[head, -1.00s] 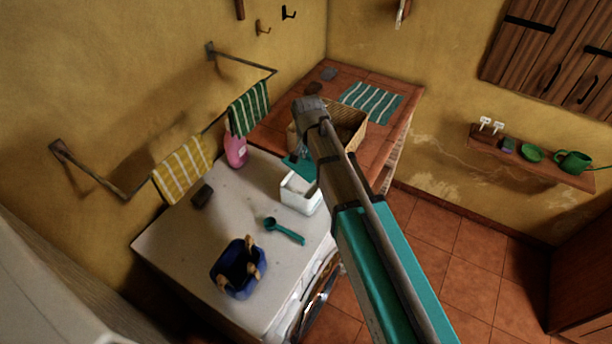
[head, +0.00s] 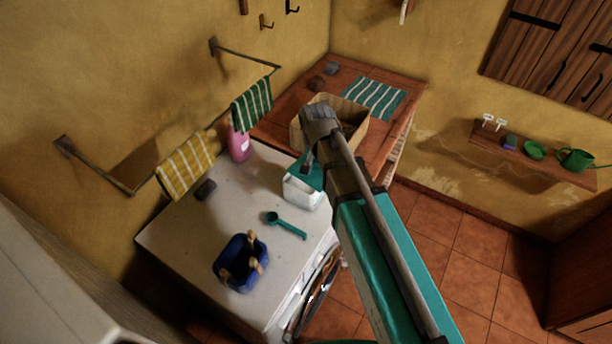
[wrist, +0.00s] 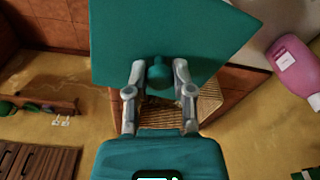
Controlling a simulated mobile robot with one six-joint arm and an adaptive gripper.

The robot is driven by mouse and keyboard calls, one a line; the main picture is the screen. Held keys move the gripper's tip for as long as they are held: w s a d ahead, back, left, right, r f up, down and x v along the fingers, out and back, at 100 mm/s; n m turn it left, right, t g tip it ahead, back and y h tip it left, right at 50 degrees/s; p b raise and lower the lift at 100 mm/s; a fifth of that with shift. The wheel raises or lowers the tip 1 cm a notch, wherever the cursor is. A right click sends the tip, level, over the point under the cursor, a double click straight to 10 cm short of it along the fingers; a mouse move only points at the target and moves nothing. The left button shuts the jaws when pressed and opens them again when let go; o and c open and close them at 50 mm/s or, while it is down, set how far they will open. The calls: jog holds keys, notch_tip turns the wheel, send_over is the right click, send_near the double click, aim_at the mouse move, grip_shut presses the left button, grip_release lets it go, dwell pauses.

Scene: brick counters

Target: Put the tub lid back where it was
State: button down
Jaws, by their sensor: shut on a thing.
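The white tub (head: 303,195) stands on the pale counter near its right edge. The teal square lid (head: 316,176) is over the tub in the head view, partly hidden by my arm; I cannot tell whether it touches the rim. In the wrist view, the lid (wrist: 160,30) has a round knob (wrist: 159,76) in its middle. My gripper (wrist: 159,72) is shut on this knob, one finger on each side. In the head view my gripper (head: 308,158) is just above the lid. The lid hides the tub in the wrist view.
A teal scoop (head: 285,225) and a blue basket (head: 241,262) lie in front of the tub. A pink bottle (head: 239,145) stands behind left, a dark block (head: 205,189) at left. A wicker basket (head: 352,118) sits behind my arm on the tiled counter.

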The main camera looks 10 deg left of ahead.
aim_at(321, 186)
jog(key=shift+n, duration=0.7)
jog(key=s+d, duration=0.1)
jog(key=s, duration=0.1)
jog(key=s+r+p, duration=0.1)
jog(key=s, duration=0.1)
jog(key=s+d, duration=0.1)
jog(key=s, duration=0.2)
jog(key=shift+d+r, duration=0.35)
jog(key=shift+r, duration=0.05)
jog(key=shift+w+a, duration=0.1)
jog(key=w+a+f+b, duration=0.1)
jog(key=w, duration=0.1)
jog(key=w+a+f+b, duration=0.1)
jog(key=w+a+f, duration=0.1)
jog(key=w, duration=0.1)
jog(key=w+a+f+b, duration=0.1)
jog(key=w+b, duration=0.1)
jog(key=w, duration=0.1)
jog(key=shift+a+f, duration=0.2)
jog(key=shift+a, duration=0.1)
jog(key=w+a+f+b, duration=0.2)
jog(key=w+f+b, duration=0.1)
jog(key=f+b, duration=0.1)
jog(key=shift+w+f+b, duration=0.2)
jog(key=shift+f+b, duration=0.15)
jog(key=shift+b, duration=0.05)
jog(key=shift+f, duration=0.1)
